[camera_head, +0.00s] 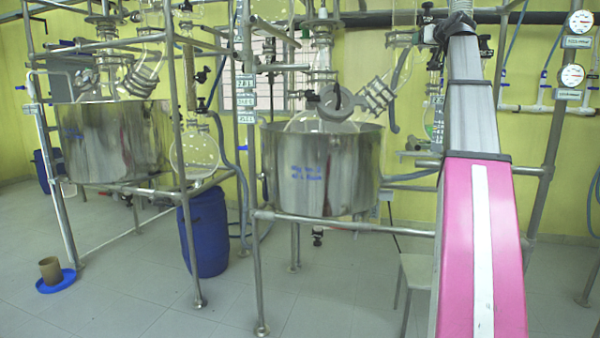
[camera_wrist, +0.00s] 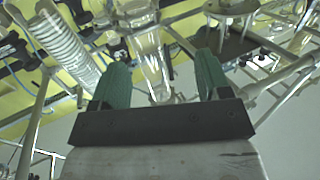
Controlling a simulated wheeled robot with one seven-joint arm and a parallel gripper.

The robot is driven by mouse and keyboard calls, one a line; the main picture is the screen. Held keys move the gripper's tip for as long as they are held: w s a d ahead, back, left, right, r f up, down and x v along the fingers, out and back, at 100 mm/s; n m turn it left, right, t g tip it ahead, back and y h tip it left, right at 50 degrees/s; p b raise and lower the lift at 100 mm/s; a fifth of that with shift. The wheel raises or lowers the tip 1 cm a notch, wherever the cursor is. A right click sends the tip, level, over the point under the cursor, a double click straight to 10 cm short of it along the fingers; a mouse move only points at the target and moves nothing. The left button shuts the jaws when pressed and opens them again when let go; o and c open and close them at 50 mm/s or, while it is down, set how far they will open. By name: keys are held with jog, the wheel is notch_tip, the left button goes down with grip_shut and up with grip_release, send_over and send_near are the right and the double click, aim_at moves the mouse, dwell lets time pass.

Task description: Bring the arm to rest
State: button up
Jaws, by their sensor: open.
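My gripper (camera_wrist: 160,85) shows in the wrist view with its two green fingers spread well apart. It is open, and nothing is held between the fingers. Behind the gap are glass tubes and metal frame bars, apart from the fingers as far as I can tell. In the head view the pink and grey column on the right appears to be part of my own arm. My gripper is not visible in the head view.
Two steel vessels, one left (camera_head: 113,140) and one centre (camera_head: 322,168), sit in pipe frames with glassware above. A blue drum (camera_head: 205,232) stands between them. A brown cup (camera_head: 50,270) stands on a blue dish (camera_head: 57,282). The front floor (camera_head: 130,310) is clear.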

jog(key=a+f+g, duration=0.3)
jog(key=a+f, duration=0.1)
jog(key=f, duration=1.4)
jog(key=w+a+f+m+g, duration=0.1)
jog(key=a+f+g, duration=0.3)
jog(key=f, duration=1.4)
jog(key=a+f+g, duration=0.2)
jog(key=a+f, duration=0.3)
jog(key=f, duration=1.4)
jog(key=s+a+f+g, duration=0.1)
jog(key=s+a+f, duration=0.1)
jog(key=s+f, duration=0.35)
jog(key=s+a+f+g, duration=0.2)
jog(key=a+f, duration=0.1)
jog(key=f, duration=0.6)
jog(key=s+a+f+g, duration=0.1)
jog(key=s+a+f, duration=0.15)
jog(key=f, duration=0.45)
jog(key=s+a+f+g+h, duration=0.1)
jog(key=s+a+f+g, duration=0.1)
jog(key=s+f, duration=0.6)
jog(key=s+a+f+g+h, duration=0.1)
jog(key=s+a+f+g, duration=0.1)
jog(key=s+f, duration=0.5)
jog(key=s, duration=0.3)
jog(key=shift+s+f+g, duration=0.3)
jog(key=shift+f, duration=0.1)
